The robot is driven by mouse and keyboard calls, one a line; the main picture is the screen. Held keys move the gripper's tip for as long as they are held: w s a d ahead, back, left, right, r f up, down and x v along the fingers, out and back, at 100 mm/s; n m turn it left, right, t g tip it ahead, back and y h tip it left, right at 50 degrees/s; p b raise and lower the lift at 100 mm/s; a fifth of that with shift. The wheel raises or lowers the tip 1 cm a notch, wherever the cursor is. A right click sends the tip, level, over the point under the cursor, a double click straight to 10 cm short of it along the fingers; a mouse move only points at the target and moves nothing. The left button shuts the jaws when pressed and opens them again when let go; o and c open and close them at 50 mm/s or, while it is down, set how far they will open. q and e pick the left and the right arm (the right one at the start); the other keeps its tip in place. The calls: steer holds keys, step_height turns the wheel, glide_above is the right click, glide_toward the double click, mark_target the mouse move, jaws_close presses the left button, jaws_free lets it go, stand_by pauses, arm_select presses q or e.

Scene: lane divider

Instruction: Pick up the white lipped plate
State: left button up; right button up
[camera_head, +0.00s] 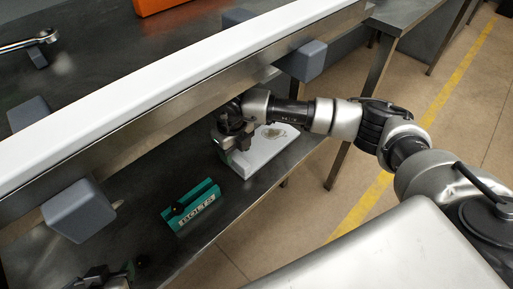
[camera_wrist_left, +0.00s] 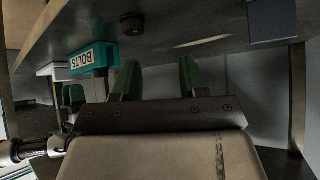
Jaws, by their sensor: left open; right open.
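The white lipped plate (camera_head: 262,152) lies near the table's front edge in the head view, with a grey-brown patch on its surface. My right gripper (camera_head: 232,147) is open at the plate's left end and hides part of it; I cannot tell whether it touches the plate. My left gripper (camera_head: 108,274) is at the bottom left of the head view, largely cut off and away from the plate. In the left wrist view its two fingers (camera_wrist_left: 157,78) stand apart with nothing between them.
A white-topped divider (camera_head: 130,88) with grey blocks (camera_head: 78,210) crosses the table behind the plate. A green BOLTS holder (camera_head: 192,206) stands left of the plate, and shows in the left wrist view (camera_wrist_left: 92,58). A wrench (camera_head: 28,43) and an orange box (camera_head: 155,5) lie beyond the divider.

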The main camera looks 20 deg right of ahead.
mark_target(236, 157)
arm_select(q)
steer(key=w+r+t, duration=0.1)
steer(key=w+d+r+t+b, duration=0.1)
steer(key=shift+w+d+t+h, duration=0.1)
steer(key=shift+w+t+h, duration=0.2)
steer(key=shift+w, duration=0.05)
arm_select(e)
step_height(236, 157, down, 4)
steer(key=shift+d+r, duration=0.1)
steer(key=shift+r, duration=0.1)
steer(key=shift+f, duration=0.4)
arm_select(q)
steer(key=shift+w+d+r+t, duration=0.15)
steer(key=shift+w+r+t, duration=0.2)
steer(key=shift+r+t, duration=0.15)
steer(key=shift+f, duration=0.1)
arm_select(e)
steer(key=shift+c, duration=0.3)
steer(key=shift+w, duration=0.1)
jaws_close()
